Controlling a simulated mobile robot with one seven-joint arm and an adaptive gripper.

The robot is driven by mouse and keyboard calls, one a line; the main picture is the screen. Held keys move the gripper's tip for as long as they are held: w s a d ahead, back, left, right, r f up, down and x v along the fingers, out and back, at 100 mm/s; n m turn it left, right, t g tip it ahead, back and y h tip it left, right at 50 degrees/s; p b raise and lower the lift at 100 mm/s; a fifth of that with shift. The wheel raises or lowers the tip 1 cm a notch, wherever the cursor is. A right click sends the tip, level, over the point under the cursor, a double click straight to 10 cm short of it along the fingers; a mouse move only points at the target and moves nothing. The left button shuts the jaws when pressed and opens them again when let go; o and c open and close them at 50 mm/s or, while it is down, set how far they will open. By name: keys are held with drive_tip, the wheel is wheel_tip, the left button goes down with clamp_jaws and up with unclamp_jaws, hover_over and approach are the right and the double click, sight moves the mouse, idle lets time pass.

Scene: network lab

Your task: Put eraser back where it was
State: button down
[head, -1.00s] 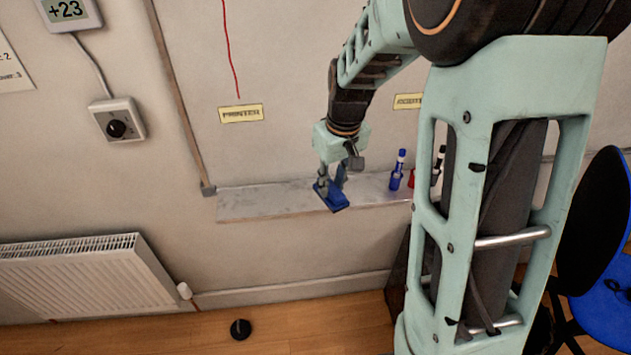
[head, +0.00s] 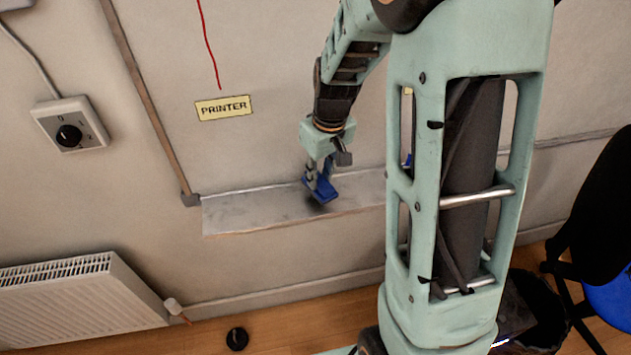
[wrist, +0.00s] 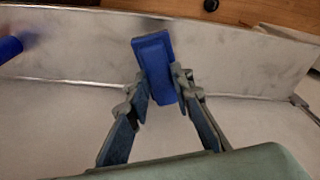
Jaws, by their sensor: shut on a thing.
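The blue eraser (head: 322,188) is held in my gripper (head: 318,180) at the grey shelf (head: 250,212) on the wall. In the wrist view the eraser (wrist: 154,62) is between the two fingers of my gripper (wrist: 160,88), which are shut on its sides. Its far end reaches over the shelf (wrist: 240,62). The head view shows a dark shadow under it; I cannot tell whether it touches the shelf.
A blue marker (wrist: 10,48) lies or stands at the left in the wrist view. The shelf left of my gripper in the head view is bare. A yellow PRINTER label (head: 223,107) is above, and a radiator (head: 85,300) is at lower left.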

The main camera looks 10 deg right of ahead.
sight(320, 179)
drive_tip(key=f, duration=0.1)
drive_tip(key=f+b, duration=0.1)
drive_tip(key=f, duration=0.1)
drive_tip(key=shift+w+b, duration=0.25)
drive_tip(key=shift+b, duration=0.1)
drive_tip(key=shift+f, duration=0.3)
drive_tip(key=shift+s+r, duration=0.1)
drive_tip(key=shift+s, duration=0.05)
drive_tip(key=c, duration=1.4)
unclamp_jaws()
drive_tip(key=r, duration=0.4)
drive_tip(key=s+r, duration=0.1)
drive_tip(key=r, duration=0.7)
drive_tip(key=shift+s+d, duration=0.25)
drive_tip(key=shift+d, duration=0.05)
drive_tip(key=shift+f, duration=0.1)
